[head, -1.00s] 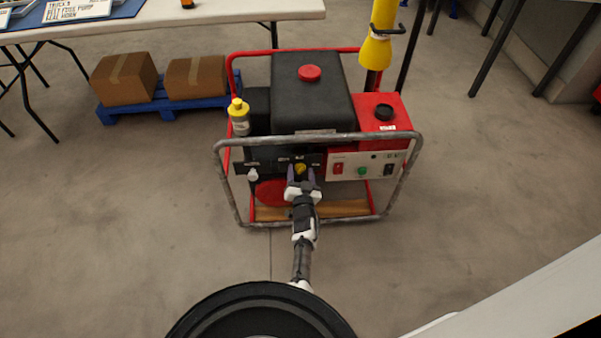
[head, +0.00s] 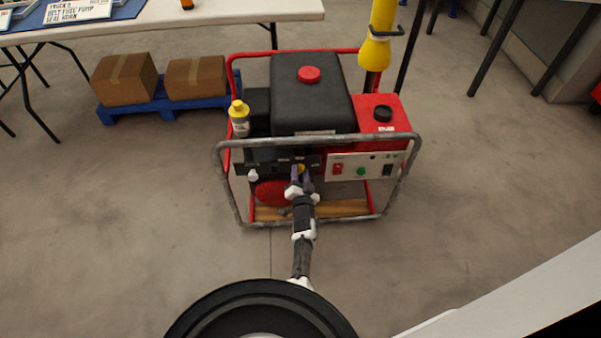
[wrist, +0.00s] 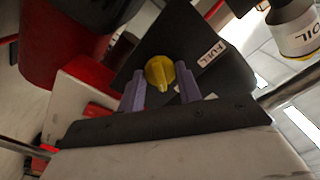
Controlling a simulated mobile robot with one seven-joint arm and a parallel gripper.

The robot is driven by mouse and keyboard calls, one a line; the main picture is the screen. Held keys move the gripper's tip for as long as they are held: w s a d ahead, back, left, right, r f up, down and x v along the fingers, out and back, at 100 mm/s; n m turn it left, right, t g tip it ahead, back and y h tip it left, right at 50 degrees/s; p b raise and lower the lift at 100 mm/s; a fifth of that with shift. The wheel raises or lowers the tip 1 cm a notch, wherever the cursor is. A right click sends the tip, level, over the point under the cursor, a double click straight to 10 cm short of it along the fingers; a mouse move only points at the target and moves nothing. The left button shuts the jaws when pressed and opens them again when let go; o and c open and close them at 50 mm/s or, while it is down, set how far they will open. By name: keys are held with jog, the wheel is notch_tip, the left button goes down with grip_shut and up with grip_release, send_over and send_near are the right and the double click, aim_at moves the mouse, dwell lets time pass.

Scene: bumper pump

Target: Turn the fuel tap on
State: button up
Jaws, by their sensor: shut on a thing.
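The yellow fuel tap (wrist: 160,72) is a round knob with a raised grip bar on the generator's dark front panel, beside a white label (wrist: 212,53) that seems to read FUEL. In the head view the tap (head: 301,168) shows only partly behind my gripper (head: 302,180). In the wrist view the two purple fingers of my gripper (wrist: 160,84) stand on either side of the tap, shut on it. The bar points down toward my palm in that view. The exact finger contact is hard to see.
The generator's tubular frame (head: 320,138) crosses just above the panel. A red switch (head: 338,168) and green button (head: 361,171) sit to the right. A yellow-capped oil bottle (head: 239,118) stands upper left. Boxes on a blue pallet (head: 168,112) are behind; floor in front is clear.

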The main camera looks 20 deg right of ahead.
jog(key=m+p, duration=0.1)
jog(key=m, duration=0.4)
jog(key=shift+r+m, duration=0.1)
jog(key=shift+m, duration=0.2)
jog(key=m+p, duration=0.1)
jog(key=m, duration=0.3)
jog(key=shift+m, duration=0.4)
jog(key=shift+w, duration=0.1)
jog(key=o, duration=1)
jog(key=p+v, duration=0.3)
jog(key=v, duration=1.1)
